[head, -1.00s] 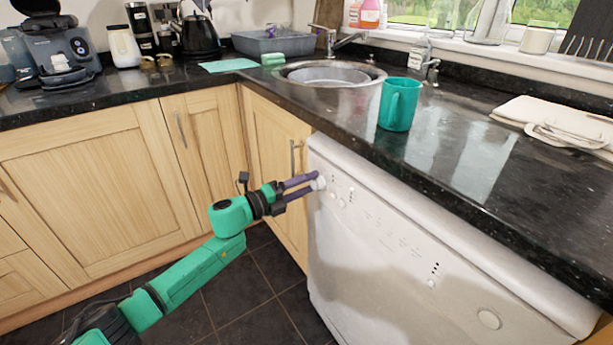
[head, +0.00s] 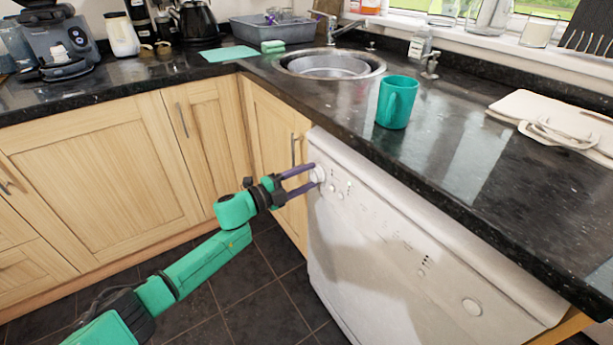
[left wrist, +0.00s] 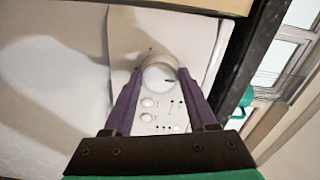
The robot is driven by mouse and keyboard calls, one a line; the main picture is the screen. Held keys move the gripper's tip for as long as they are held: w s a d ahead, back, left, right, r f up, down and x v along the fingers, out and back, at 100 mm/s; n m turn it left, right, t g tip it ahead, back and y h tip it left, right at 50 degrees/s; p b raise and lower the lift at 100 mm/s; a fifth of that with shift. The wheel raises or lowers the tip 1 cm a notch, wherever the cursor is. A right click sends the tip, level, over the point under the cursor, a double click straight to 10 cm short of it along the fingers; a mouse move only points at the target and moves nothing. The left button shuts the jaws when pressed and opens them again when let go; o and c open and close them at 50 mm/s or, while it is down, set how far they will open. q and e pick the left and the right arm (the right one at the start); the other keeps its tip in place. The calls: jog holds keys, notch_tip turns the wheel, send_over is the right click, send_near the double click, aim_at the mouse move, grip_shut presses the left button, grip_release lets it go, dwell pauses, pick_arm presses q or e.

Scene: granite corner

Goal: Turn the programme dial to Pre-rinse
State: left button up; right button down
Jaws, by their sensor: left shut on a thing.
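The white dishwasher (head: 400,255) stands under the counter, with its control panel along the top front. The round white programme dial (head: 318,174) is at the panel's left end. My left gripper (head: 314,175) is shut on the dial, one purple finger on each side of it. In the left wrist view the dial (left wrist: 159,79) sits between the two fingertips, with a short dark mark towards its lower right. Small marks stand around it, but any lettering is too small to read. My right gripper is not in view.
Round buttons (left wrist: 147,103) and small dark marks sit close to the dial on the panel. The black counter edge (head: 400,174) overhangs above. A teal mug (head: 396,103) stands on the counter near the sink (head: 330,66). Wooden cupboards (head: 105,165) are to the left.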

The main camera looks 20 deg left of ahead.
pick_arm(q)
jog(key=shift+a, duration=0.1)
jog(key=o, duration=1.4)
jog(key=shift+c, duration=0.2)
jog(key=v, duration=1.4)
jog(key=shift+s+p, duration=0.25)
jog(key=shift+p, duration=0.1)
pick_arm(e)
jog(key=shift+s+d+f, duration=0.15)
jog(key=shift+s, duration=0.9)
pick_arm(q)
jog(key=shift+a, duration=0.15)
